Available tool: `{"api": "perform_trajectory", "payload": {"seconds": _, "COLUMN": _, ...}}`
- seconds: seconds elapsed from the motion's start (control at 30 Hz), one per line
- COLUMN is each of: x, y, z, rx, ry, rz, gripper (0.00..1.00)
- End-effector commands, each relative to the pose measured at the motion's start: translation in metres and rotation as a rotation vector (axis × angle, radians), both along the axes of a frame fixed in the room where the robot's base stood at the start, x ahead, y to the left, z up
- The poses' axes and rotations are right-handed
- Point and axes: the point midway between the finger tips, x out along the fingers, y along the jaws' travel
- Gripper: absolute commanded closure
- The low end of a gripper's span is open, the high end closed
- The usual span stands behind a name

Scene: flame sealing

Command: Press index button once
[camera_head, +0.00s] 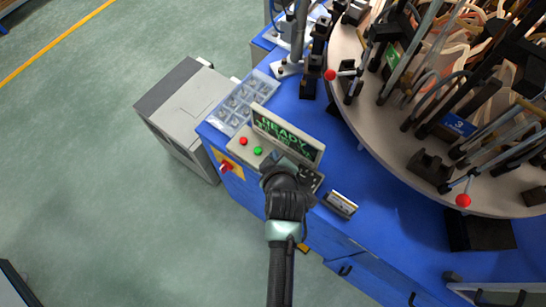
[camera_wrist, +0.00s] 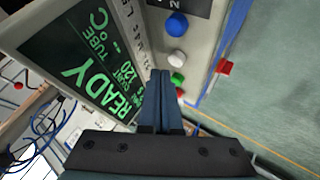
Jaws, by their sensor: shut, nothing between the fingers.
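A control panel (camera_head: 229,147) with a tilted screen (camera_head: 287,134) stands on the blue bench; the screen shows green text reading READY. In the head view a red button (camera_head: 243,141) and a green button (camera_head: 257,150) show on it; my gripper (camera_head: 272,164) hides the part to their right. In the wrist view the screen (camera_wrist: 85,60) is at left. A blue button (camera_wrist: 176,25), a white button (camera_wrist: 177,58), a green button (camera_wrist: 177,77) and a red one run down the panel.
A red switch (camera_head: 226,167) sits on the bench front; it also shows in the wrist view (camera_wrist: 223,67). A clear parts tray (camera_head: 243,98) is behind the panel, a small box (camera_head: 340,204) to its right. A large round table (camera_head: 390,150) with clamps fills the upper right.

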Motion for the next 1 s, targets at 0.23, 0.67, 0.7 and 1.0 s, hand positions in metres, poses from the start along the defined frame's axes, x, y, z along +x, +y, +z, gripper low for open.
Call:
{"api": "perform_trajectory", "payload": {"seconds": 0.23, "x": 0.0000, "y": 0.0000, "z": -0.0002, "rx": 0.000, "ry": 0.000, "rz": 0.000, "gripper": 1.00}}
{"api": "perform_trajectory", "payload": {"seconds": 0.67, "x": 0.0002, "y": -0.0002, "z": -0.0084, "rx": 0.000, "ry": -0.001, "rz": -0.001, "gripper": 1.00}}
{"api": "perform_trajectory", "payload": {"seconds": 0.7, "x": 0.0002, "y": -0.0002, "z": -0.0083, "rx": 0.000, "ry": -0.001, "rz": -0.001, "gripper": 1.00}}
{"api": "perform_trajectory", "payload": {"seconds": 1.0, "x": 0.0001, "y": -0.0001, "z": -0.0097, "rx": 0.000, "ry": 0.000, "rz": 0.000, "gripper": 1.00}}
